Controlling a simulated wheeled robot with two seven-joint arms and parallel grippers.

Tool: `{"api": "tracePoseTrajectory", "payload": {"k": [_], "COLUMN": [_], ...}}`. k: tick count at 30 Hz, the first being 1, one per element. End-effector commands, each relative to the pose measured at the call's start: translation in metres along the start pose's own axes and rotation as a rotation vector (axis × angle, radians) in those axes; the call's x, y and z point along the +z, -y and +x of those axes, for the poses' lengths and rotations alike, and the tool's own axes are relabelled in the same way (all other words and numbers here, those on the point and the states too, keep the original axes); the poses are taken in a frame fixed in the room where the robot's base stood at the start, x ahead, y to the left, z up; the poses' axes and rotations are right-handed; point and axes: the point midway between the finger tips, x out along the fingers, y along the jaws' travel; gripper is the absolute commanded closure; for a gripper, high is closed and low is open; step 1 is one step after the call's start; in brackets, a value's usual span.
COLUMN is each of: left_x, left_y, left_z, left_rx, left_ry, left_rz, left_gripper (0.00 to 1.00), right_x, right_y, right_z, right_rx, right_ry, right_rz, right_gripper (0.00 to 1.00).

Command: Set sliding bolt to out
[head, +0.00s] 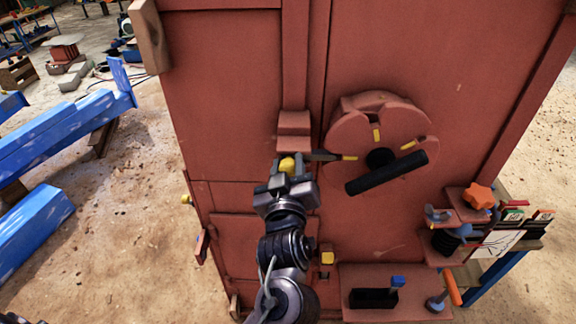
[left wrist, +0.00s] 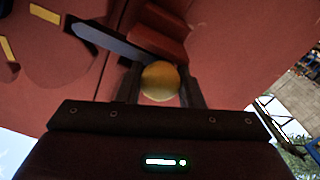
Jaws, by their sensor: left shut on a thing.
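The sliding bolt (head: 322,155) is a dark bar on the red cabinet front, with a round yellow knob (head: 287,164) at its left end. Its right end reaches the left rim of a round red disc (head: 398,127); I cannot tell how deep it sits in the notch there. My left gripper (head: 287,169) is shut on the knob, coming from below. In the left wrist view the knob (left wrist: 160,80) sits between the two fingers, and the dark bar (left wrist: 112,43) runs up and left from it to the disc. My right gripper is not in view.
A black handle bar (head: 386,173) sticks out from the disc, right of the bolt. A red block (head: 294,124) is just above the knob. Small shelves (head: 463,205) with an orange knob and levers are at lower right. Blue beams (head: 60,137) lie on the ground at left.

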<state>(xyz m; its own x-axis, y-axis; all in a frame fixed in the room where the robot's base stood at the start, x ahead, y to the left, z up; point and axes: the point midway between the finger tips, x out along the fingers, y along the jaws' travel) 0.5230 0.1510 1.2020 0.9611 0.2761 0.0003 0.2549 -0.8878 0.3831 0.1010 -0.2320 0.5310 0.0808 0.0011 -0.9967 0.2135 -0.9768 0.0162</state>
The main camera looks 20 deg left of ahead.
Motion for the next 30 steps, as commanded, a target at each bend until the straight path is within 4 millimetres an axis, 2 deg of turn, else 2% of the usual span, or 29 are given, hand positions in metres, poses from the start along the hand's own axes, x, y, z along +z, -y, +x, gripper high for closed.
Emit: {"api": "tracePoseTrajectory", "payload": {"k": [5,13,22,23,27,30], "left_x": [0.0,-0.014,-0.016,-0.016,-0.016,-0.016], "left_y": [0.004,0.04,0.043,0.043,0.042,0.042], "left_z": [0.0,0.0,0.0,0.0,0.0,0.0], "left_rx": [-0.001,-0.003,-0.005,-0.005,-0.004,-0.003], "left_ry": [0.001,0.001,0.001,0.001,0.001,0.001], "left_rz": [0.001,0.003,0.002,0.002,0.001,0.001], "left_gripper": [1.0,1.0,1.0,0.64,0.46,0.45], "right_x": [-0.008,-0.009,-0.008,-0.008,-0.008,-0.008], "right_y": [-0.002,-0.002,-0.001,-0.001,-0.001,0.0], "right_z": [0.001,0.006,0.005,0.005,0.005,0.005], "right_rx": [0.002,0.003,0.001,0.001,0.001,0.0], "right_ry": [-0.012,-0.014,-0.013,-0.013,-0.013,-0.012], "right_rz": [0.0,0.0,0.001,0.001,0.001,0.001], "right_gripper": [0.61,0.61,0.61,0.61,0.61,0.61]}}
